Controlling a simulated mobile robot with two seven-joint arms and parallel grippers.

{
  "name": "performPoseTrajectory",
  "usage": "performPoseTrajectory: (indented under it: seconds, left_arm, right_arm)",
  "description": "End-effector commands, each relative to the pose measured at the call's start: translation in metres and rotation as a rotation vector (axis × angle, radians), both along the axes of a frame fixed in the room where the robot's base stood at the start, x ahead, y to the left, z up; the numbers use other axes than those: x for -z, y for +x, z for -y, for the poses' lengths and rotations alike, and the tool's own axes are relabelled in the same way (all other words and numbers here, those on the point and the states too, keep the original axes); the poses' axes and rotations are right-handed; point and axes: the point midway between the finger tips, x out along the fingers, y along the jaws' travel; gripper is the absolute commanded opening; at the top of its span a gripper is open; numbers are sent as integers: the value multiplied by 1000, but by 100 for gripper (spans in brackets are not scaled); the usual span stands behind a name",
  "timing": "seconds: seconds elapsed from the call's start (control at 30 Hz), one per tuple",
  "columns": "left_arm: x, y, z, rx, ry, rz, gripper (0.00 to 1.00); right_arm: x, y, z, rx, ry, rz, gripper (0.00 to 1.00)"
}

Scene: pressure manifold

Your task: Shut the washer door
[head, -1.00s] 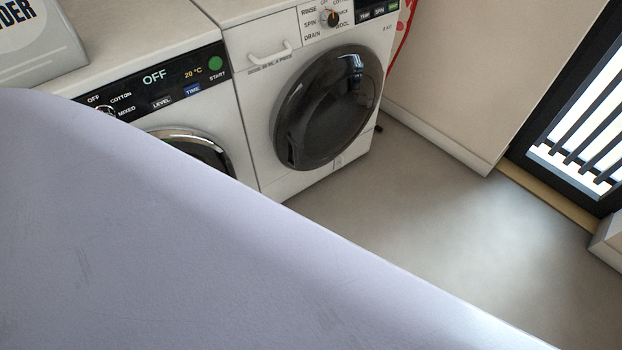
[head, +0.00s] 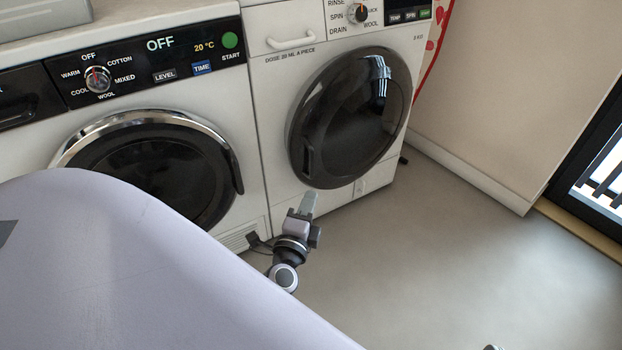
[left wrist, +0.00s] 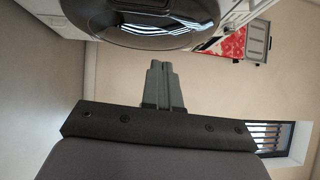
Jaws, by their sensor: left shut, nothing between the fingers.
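The washer (head: 275,75) is the white right-hand machine with a dose drawer and a program dial in the head view. Its round dark door (head: 345,117) lies over the front, with a grip on its left side. I cannot tell whether it is fully latched. The door's lower part also shows at the top of the left wrist view (left wrist: 150,35). My left gripper (head: 309,203) is shut and empty, low in front of the door's lower left edge. Its grey fingers are together in the left wrist view (left wrist: 165,82), pointing towards the door.
A second machine (head: 35,150) with a chrome-ringed door (head: 150,165) and an OFF display stands to the left. Open grey floor (head: 450,250) lies to the right, bounded by a wall (head: 500,90) and a dark barred door frame (head: 590,150).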

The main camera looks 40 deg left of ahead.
Motion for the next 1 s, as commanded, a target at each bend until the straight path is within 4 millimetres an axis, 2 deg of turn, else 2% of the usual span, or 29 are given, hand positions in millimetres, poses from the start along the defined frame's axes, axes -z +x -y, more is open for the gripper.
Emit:
performPoseTrajectory:
  seconds: [0.6, 0.8, 1.0]
  left_arm:
    - [-5, 93, -37, -2, -1, 0, 0]
    - [-6, 102, -62, 0, -1, -1, 0]
    - [-8, 106, -70, 0, -2, 0, 0]
  right_arm:
    - [2, 2, -10, -22, 63, 0, 0]
    - [2, 3, -9, -20, 58, 11, 0]
    - [0, 4, -8, -16, 51, 21, 0]
